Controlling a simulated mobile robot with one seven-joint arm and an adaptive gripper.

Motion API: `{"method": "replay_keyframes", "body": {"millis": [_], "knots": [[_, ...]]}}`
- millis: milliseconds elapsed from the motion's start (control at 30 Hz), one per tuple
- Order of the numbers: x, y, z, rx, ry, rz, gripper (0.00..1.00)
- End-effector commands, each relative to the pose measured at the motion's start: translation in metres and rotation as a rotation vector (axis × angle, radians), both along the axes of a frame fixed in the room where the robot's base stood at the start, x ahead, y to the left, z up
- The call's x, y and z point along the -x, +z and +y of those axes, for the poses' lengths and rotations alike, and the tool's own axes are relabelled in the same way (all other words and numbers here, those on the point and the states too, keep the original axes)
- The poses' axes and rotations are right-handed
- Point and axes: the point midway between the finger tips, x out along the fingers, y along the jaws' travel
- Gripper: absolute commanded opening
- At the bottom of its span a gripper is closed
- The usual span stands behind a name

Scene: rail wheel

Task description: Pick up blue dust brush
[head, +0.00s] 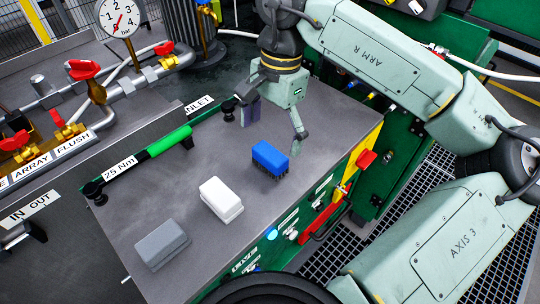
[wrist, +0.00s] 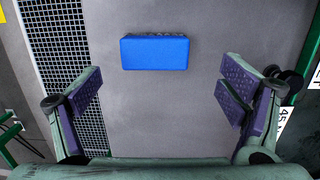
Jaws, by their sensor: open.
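The blue dust brush (head: 270,157) lies on the grey bench top (head: 120,240), bristles down, near its right edge. In the wrist view the brush (wrist: 154,52) shows as a blue block, ahead of the fingers and roughly centred between them. My gripper (head: 274,126) is open and empty, above the bench and just behind the brush in the head view. Its two purple-padded fingers stand wide apart in the wrist view (wrist: 160,88). Neither finger touches the brush.
A white block (head: 221,199) and a grey block (head: 162,244) lie nearer on the bench. A green-handled torque wrench (head: 168,142) lies along its left side. Pipes with red valves stand at left. A red-handled green panel (head: 318,205) drops off at right.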

Motion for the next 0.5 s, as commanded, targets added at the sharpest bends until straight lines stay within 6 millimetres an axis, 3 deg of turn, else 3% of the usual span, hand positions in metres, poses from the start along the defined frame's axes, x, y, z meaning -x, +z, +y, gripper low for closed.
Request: {"method": "replay_keyframes", "body": {"millis": [500], "knots": [[0.014, -0.052, 0.004, -0.001, -0.001, 0.0, 0.9]]}}
